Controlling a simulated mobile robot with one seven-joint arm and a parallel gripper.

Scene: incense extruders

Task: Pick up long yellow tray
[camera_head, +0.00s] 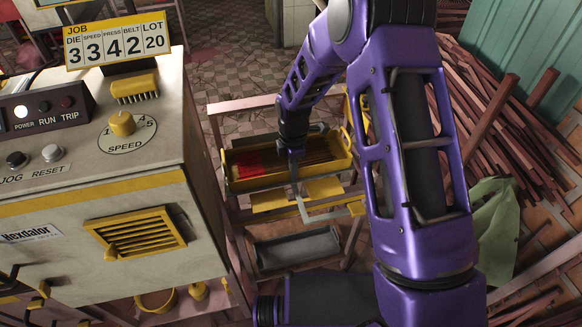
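The long yellow tray (322,171) sits near the middle on a pinkish rack, long side running left to right. Its inside is dark, with a red patch at the left end and reddish sticks or lines further right. My gripper (294,160) points down from my purple arm, at the middle of the tray, overlapping its front wall in the picture. The fingers are small and dark there, so I cannot tell whether they touch the tray or how far apart they are. My wrist hides part of the tray's far side.
A cream machine (85,215) with a speed knob and job sign stands close on the left. Yellow plates (325,188) and a grey bin (297,250) are below the tray. Piles of reddish sticks (490,125) and green cloth (497,225) lie right. Tiled floor (235,55) is open behind.

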